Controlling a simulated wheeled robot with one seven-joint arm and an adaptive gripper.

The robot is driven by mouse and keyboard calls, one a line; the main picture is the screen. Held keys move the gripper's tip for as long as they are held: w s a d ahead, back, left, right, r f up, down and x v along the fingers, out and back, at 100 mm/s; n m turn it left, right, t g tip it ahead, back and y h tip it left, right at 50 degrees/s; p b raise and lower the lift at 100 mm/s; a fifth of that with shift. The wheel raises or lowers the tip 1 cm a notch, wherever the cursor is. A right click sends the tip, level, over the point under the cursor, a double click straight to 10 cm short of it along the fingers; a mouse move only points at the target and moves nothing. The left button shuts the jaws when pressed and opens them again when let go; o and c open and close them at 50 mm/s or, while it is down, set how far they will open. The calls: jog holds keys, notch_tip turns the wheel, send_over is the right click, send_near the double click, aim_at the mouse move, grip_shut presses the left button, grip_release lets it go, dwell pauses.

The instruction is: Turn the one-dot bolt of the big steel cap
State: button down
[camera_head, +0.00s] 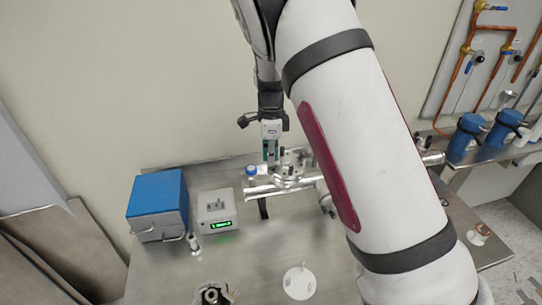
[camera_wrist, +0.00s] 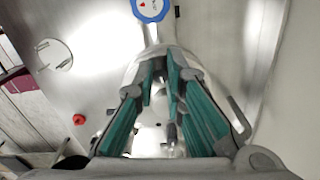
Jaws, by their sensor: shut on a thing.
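My gripper (camera_head: 271,155) points down at the steel pipe assembly (camera_head: 262,190) on the bench. In the wrist view, my gripper (camera_wrist: 160,80) has its teal-padded fingers close together, shut on a small bolt that is mostly hidden between the tips. The big steel cap (camera_wrist: 148,138) shows as a bright round metal face between and below the fingers. Another small grey bolt (camera_wrist: 172,132) stands on it by the right finger. Dot marks on the bolts are too small to make out.
A blue box (camera_head: 157,203) and a grey device with a green display (camera_head: 217,212) stand at left. A pale disc (camera_head: 299,282) lies in front. Blue pumps (camera_head: 466,136) stand at right.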

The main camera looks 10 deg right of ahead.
jog(key=shift+a, duration=0.15)
dwell(0.3)
jog(key=c, duration=1.6)
grip_release()
jog(key=shift+c, duration=0.2)
notch_tip(320, 180, up, 12)
